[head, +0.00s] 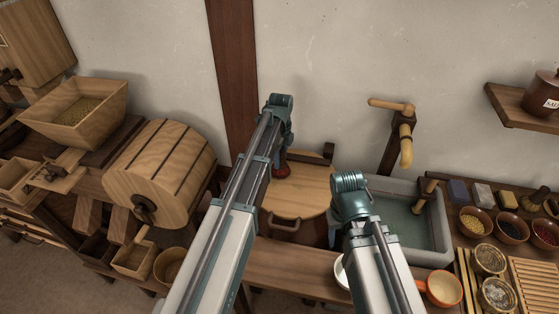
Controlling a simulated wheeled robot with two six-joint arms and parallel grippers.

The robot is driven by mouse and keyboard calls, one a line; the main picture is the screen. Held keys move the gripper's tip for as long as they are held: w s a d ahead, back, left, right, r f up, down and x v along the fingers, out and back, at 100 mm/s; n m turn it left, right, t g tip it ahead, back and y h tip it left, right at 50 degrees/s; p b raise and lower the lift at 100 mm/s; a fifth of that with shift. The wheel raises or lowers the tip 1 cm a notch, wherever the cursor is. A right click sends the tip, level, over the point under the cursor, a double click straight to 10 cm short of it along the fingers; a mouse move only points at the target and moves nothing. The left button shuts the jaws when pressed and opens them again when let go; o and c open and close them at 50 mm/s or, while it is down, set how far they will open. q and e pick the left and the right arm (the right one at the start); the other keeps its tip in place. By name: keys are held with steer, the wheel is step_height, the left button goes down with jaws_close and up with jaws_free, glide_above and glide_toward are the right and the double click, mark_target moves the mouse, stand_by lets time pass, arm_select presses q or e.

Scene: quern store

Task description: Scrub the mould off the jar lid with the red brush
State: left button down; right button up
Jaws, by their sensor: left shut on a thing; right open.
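A round pale wooden lid (305,193) lies flat against the wall, between the wooden drum and the stone sink; I take it to be the jar lid. My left gripper (281,162) reaches down over its far left part and is shut on the red brush (282,171), of which only a little red shows. The brush is at the lid, but I cannot tell whether it touches. My arm hides part of the lid, and I cannot make out mould. My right gripper (333,234) is mostly hidden behind its own arm, low between lid and sink, and is open.
A stone sink (434,222) with water stands right, under a wooden spout (405,147). Bowls of grain, blocks and jars crowd the right counter. A wooden drum (163,172) and hopper (78,108) stand left. An orange-rimmed cup (443,289) is near the front; the front counter (290,264) has bare room.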

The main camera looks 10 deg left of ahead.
arm_select(q)
step_height(320, 180, up, 6)
steer(key=p, duration=0.6)
stand_by(0.4)
step_height(320, 180, up, 3)
steer(key=p, duration=0.3)
steer(key=shift+r, duration=0.1)
steer(key=shift+s+d, duration=0.1)
